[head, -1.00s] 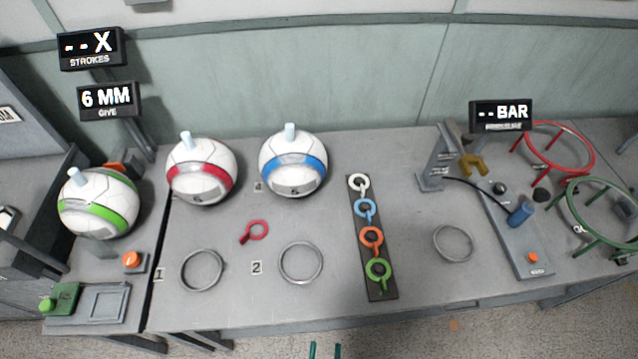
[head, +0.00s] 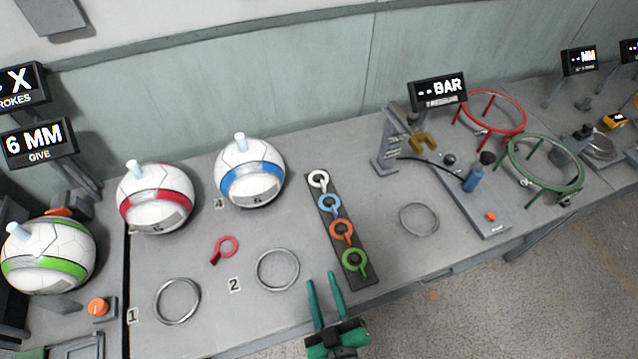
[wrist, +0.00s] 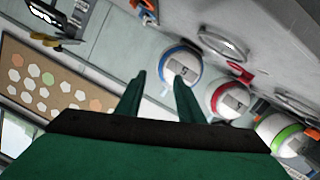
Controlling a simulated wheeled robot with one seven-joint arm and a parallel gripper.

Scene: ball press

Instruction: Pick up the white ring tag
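The white ring tag (head: 318,179) lies at the far end of a dark strip (head: 353,268) on the table. Below it on the strip are a blue ring tag (head: 329,203), an orange ring tag (head: 342,231) and a green ring tag (head: 355,261). My gripper (head: 325,290) has green fingers, spread apart and empty, near the table's front edge. It is at the near end of the strip, away from the white tag. In the wrist view my gripper (wrist: 160,85) also shows open, with nothing between the fingers. I cannot make out the white tag there.
Balls with red (head: 156,199), blue (head: 250,172) and green (head: 48,254) bands stand left of the strip. A red tag (head: 224,249) and two empty metal rings (head: 278,269) lie nearer. A pump stand (head: 472,180) and a green hoop frame (head: 545,165) are at right.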

